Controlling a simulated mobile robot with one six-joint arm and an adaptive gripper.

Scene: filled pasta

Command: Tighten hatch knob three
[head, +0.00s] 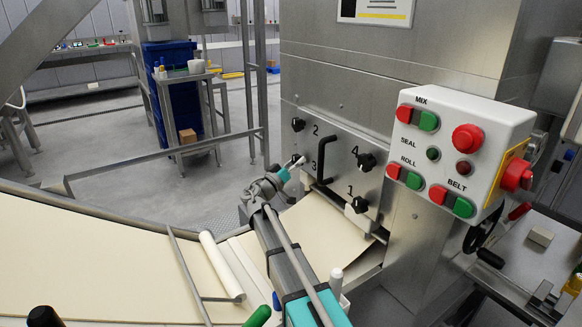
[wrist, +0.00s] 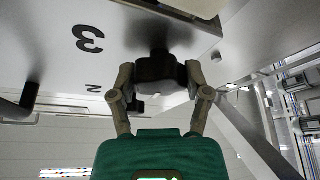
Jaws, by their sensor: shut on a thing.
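The hatch is a grey metal plate (head: 337,150) on the machine's side with black knobs and the numbers 1 to 4. My gripper (head: 293,167) is at the plate's lower left, beside the number 3. In the wrist view my gripper (wrist: 160,78) has its two fingers on either side of the black knob three (wrist: 158,68), shut on it. In the head view my gripper hides this knob. Knob two (head: 298,124) is above it, knob four (head: 367,162) at the right, and knob one (head: 360,204) at the lower right.
A black handle (head: 320,160) stands out from the hatch close to my gripper. A control box (head: 460,150) with red and green buttons juts out at the right. A pale dough sheet (head: 320,232) and belt lie below.

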